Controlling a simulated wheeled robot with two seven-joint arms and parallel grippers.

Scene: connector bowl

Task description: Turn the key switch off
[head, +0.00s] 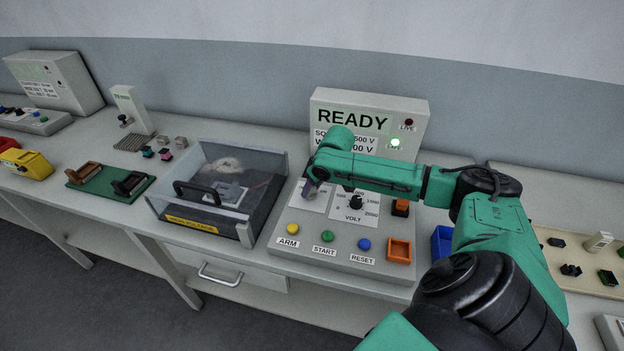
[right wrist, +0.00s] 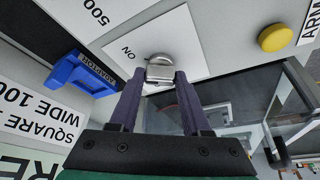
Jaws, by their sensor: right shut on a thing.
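The key switch is on the grey control panel (head: 290,250), on a white plate at the panel's left, mostly hidden by my right arm in the head view. In the right wrist view the silver key (right wrist: 160,70) stands out of the white plate (right wrist: 150,35), near the printed word ON. My right gripper (head: 310,190) is over it. In the right wrist view its two dark fingers (right wrist: 160,88) are on either side of the key and shut on it. The key's exact angle is hard to tell. My left gripper is not in view.
The upright display (head: 353,118) reads READY, with a green lamp (head: 395,142) lit. Yellow, green and blue buttons (head: 327,236) line the panel front. A VOLT dial (head: 355,203) is right of the gripper. A clear-lidded box (head: 215,190) stands close on the left.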

